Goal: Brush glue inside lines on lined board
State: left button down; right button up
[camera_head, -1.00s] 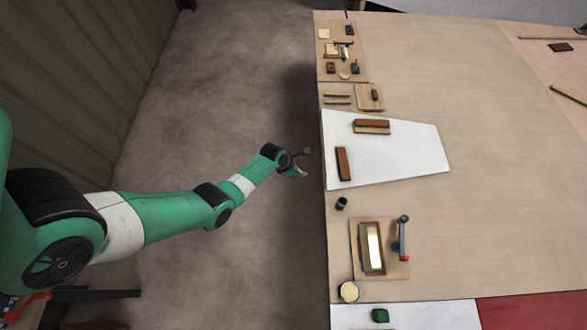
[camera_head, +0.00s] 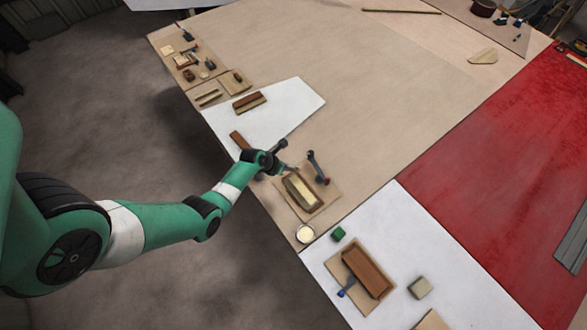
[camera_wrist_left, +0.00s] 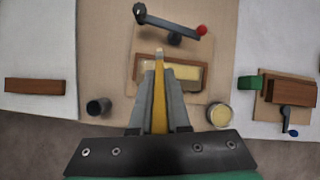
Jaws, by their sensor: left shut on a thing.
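My left gripper (camera_head: 287,168) is over the near edge of the table, beside the tan board (camera_head: 325,194). In the left wrist view its fingers (camera_wrist_left: 157,80) are shut on a slim yellow-handled brush (camera_wrist_left: 159,95) with a pale tip pointing away from me. The board also shows there (camera_wrist_left: 139,40); on it lies a brown-edged wooden piece (camera_wrist_left: 190,57) with a cream inside, partly hidden by the brush and fingers. I cannot tell if the tip touches it or make out drawn lines. A round pot of cream glue (camera_wrist_left: 219,115) stands at the board's near right corner. My right gripper is out of view.
A grey tool with a red end (camera_head: 318,167) lies on the board's far side. A small black cup (camera_wrist_left: 97,107) stands left of the brush. White sheets with wooden blocks (camera_head: 250,101) and a brown box (camera_head: 366,271) flank the board.

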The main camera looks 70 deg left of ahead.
pick_arm(q)
jog(key=shift+s+a, duration=0.2)
jog(key=shift+a, duration=0.05)
notch_tip(320, 180, down, 5)
jog(key=b, duration=0.5)
